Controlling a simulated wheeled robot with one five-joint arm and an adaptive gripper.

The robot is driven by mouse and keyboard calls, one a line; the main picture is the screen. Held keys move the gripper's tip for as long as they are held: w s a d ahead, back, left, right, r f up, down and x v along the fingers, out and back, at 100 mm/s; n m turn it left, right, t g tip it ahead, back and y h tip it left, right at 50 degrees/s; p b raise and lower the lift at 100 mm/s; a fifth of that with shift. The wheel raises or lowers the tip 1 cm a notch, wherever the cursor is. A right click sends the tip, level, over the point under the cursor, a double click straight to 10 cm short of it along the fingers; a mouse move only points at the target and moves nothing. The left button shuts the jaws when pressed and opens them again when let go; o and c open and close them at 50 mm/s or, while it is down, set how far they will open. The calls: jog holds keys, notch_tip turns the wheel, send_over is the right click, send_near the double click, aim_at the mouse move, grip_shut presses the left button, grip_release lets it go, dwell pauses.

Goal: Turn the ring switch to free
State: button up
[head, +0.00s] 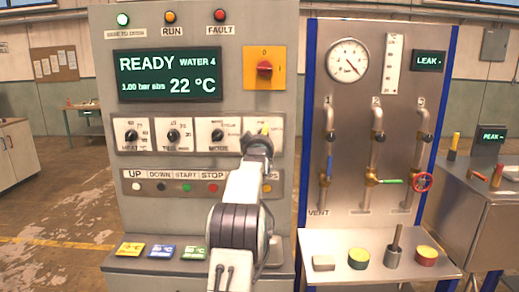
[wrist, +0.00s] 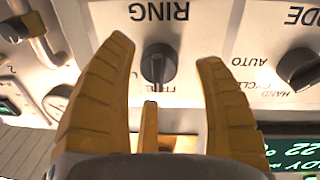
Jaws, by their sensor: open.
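The ring switch (wrist: 158,64) is a dark round knob on a pale plate, under the upside-down word RING in the wrist view. Its grip bar stands roughly vertical in that view. Small lettering beside it is partly hidden by my gripper, so I cannot read its setting surely. My gripper (wrist: 164,52) is open, with one yellow finger on each side of the knob and visible gaps to both. In the head view my gripper (head: 262,133) is at the right end of the knob row and hides the ring switch.
The mode knob (wrist: 299,67) is beside the ring plate, and it also shows in the head view (head: 217,135). A row of push buttons (head: 187,187) lies below the knobs. A red switch on a yellow plate (head: 264,69) is above. The valve panel (head: 346,110) stands at right.

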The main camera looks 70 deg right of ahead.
jog(key=v, duration=1)
dwell(0.9)
